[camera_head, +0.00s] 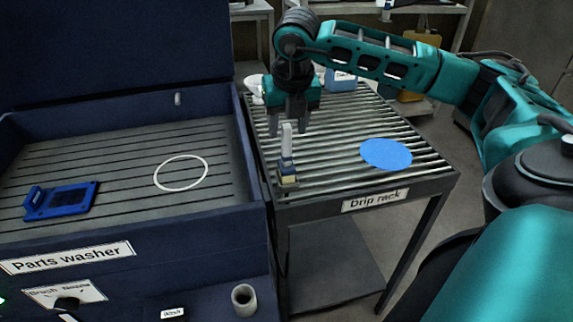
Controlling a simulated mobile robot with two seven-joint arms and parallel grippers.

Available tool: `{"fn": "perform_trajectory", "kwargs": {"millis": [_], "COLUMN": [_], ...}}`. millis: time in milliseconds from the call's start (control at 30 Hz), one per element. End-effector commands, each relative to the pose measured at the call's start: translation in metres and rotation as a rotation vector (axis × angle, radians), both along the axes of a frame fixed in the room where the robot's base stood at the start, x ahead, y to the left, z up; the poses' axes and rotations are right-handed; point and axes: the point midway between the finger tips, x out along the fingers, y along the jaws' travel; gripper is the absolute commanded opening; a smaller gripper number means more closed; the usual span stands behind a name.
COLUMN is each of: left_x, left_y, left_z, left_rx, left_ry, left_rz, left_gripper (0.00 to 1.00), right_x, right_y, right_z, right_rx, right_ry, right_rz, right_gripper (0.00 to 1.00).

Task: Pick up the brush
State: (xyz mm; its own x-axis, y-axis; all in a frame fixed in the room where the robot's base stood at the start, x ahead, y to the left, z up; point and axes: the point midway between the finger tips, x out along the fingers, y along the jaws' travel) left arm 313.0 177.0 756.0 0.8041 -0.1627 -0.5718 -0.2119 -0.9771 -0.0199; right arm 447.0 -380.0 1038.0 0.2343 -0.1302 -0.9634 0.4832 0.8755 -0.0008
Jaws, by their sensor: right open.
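The brush (287,168) is on the near left part of the drip rack (345,184). It has a pale handle, a blue band and yellowish bristles toward the front. My right gripper (289,125) comes in from above and behind, pointing down, with its jaws open. The top of the pale handle appears between or just in front of the two fingers. I cannot tell whether they touch it. My left gripper is not in view.
A blue disc (386,154) lies on the rack to the right. The parts washer (133,282) stands at left, holding a white ring (181,173) and a blue frame part (61,200). A blue container (341,80) stands behind my right gripper.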

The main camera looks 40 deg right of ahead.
Motion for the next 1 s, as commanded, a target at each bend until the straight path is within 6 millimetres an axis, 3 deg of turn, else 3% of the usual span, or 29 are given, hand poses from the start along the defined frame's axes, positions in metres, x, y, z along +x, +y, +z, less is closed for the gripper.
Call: {"fn": "perform_trajectory", "kwargs": {"millis": [200,467,1000], "left_x": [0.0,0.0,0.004], "left_y": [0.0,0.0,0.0], "left_z": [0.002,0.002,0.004], "left_rx": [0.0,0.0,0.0], "left_ry": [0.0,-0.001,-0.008], "left_rz": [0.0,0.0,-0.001], "left_gripper": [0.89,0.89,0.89], "right_x": [0.006,0.007,0.007], "right_y": [-0.001,-0.002,-0.001], "right_z": [-0.027,-0.03,-0.029], "right_rx": [0.001,0.001,0.001], "right_ry": [0.002,0.0,0.0], "right_rz": [-0.001,0.0,0.0], "right_gripper": [0.51,0.51,0.0]}}
